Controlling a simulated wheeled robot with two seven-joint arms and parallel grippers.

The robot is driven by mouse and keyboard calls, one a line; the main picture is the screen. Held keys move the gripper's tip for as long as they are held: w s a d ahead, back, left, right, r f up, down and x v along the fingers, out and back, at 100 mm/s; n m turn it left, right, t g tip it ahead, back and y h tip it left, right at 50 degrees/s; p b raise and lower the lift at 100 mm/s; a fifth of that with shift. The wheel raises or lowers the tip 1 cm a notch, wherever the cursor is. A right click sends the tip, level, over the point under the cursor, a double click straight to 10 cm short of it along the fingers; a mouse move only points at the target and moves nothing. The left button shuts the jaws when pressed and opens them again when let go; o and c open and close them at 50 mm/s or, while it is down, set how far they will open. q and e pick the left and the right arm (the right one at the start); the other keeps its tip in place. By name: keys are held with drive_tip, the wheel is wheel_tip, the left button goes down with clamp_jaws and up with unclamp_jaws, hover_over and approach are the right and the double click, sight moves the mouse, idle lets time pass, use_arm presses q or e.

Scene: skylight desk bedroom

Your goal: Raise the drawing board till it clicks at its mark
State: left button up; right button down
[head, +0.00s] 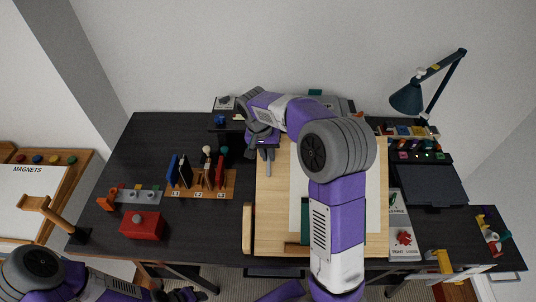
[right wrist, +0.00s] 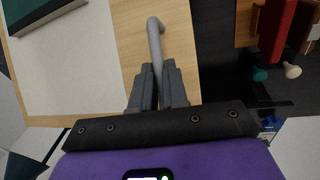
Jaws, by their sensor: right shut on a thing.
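The drawing board (head: 272,220) is pale wood with a white sheet on it, on the dark desk. It also shows in the right wrist view (right wrist: 122,14). My right gripper (head: 266,148) is at the board's upper left edge. It is shut on a grey bent rod (right wrist: 154,38), which sticks out past the fingertips over the wood. My right arm crosses above the board and hides much of its middle and right. I cannot make out the mark. My left gripper (head: 185,295) is at the bottom edge, partly cut off; its jaws are unclear.
A rack (head: 205,193) with several upright items and a red box (head: 141,226) stand left of the board. A dark green block (head: 304,218) lies on the board. A teal lamp (head: 408,97) and black tray (head: 430,185) are at right. The desk's back left is clear.

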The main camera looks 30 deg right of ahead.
drive_tip(key=shift+s+a+r, duration=0.15)
drive_tip(key=shift+s+r, duration=0.05)
drive_tip(key=shift+r, duration=0.1)
drive_tip(key=shift+w, duration=0.1)
drive_tip(key=c, duration=1.1)
unclamp_jaws()
drive_tip(key=shift+c, duration=0.2)
wheel_tip(320, 180, up, 7)
drive_tip(key=a, duration=0.1)
drive_tip(key=shift+a+r, duration=0.15)
drive_tip(key=shift+r, duration=0.05)
drive_tip(key=shift+f, duration=0.1)
